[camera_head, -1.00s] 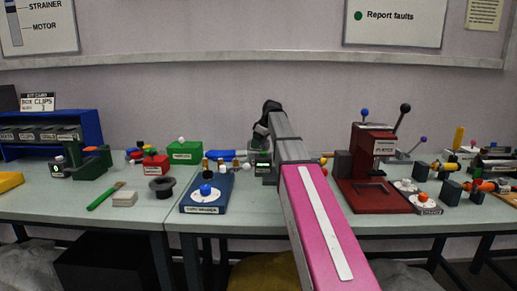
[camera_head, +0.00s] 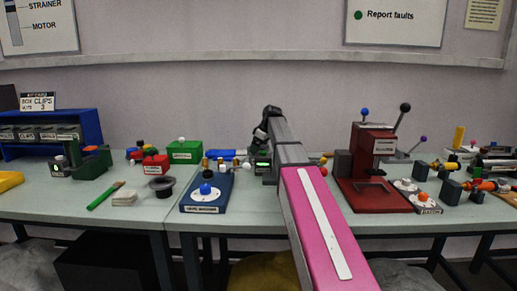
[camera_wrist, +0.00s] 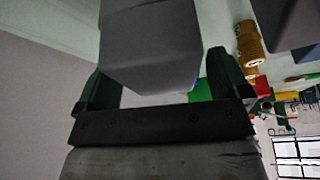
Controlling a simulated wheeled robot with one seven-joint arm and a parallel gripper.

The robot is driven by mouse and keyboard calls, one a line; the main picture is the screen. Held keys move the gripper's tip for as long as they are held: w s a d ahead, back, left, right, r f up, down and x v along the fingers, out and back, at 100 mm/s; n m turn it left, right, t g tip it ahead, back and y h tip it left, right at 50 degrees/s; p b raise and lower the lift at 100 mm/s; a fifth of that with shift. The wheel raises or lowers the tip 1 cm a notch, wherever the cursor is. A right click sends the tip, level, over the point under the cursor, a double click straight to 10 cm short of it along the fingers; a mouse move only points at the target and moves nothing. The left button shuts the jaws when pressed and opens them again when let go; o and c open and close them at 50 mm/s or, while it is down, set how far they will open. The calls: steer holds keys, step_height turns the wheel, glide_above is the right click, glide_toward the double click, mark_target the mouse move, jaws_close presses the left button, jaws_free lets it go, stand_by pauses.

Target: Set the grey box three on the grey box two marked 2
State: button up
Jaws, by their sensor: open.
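In the wrist view a plain grey box (camera_wrist: 150,45) sits between the two dark green fingers of my gripper (camera_wrist: 160,80). The jaws are open, with a gap visible at the finger on the left. In the head view my gripper (camera_head: 262,150) is over the back of the middle bench, right of the blue block, and a small dark box with a light label (camera_head: 262,169) shows just under it. My arm hides part of this area. I cannot read a 2 or 3 on any box, so I cannot tell which grey box this is.
A blue block with a white dial (camera_head: 205,194) stands left of my gripper. A red press (camera_head: 372,170) stands to the right. A green box (camera_head: 184,151), a red box (camera_head: 156,164) and a blue rack (camera_head: 92,125) with several grey bins are at left.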

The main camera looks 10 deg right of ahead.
steer(key=v, duration=1.2)
steer(key=shift+d, duration=0.1)
